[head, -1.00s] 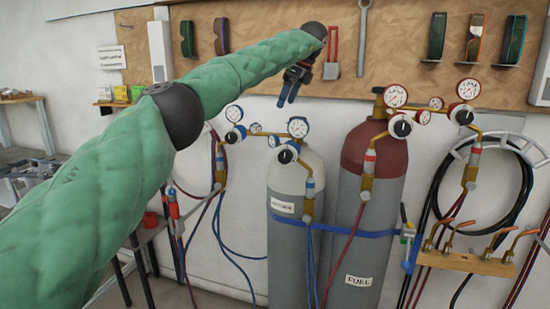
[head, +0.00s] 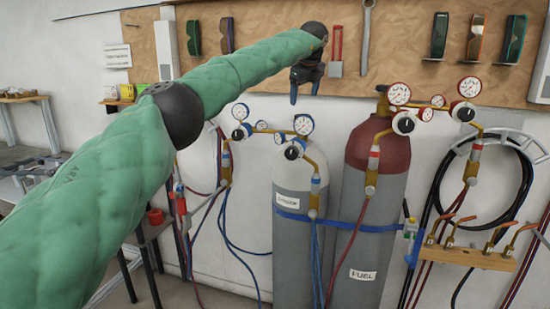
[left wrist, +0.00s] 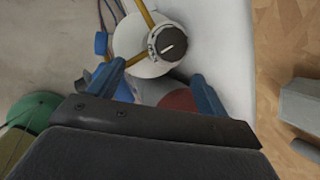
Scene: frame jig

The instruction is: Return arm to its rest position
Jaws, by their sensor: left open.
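My left arm in its green padded sleeve (head: 240,65) reaches from the lower left across the head view. My left gripper (head: 305,92) hangs from its dark wrist joint with blue fingers pointing down, in front of the wall board and above the grey cylinder's gauges. In the left wrist view its two blue fingers (left wrist: 156,82) stand apart with nothing held between them. A regulator with a black knob (left wrist: 168,43) shows beyond the fingertips; contact cannot be told. My right gripper is not in view.
A grey cylinder (head: 300,245) and a red-topped fuel cylinder (head: 375,235) stand against the wall with gauges and hoses. A brown board (head: 400,60) holds goggles and tools. Torches sit on a wooden rack (head: 470,260) at right. A bench stands at far left.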

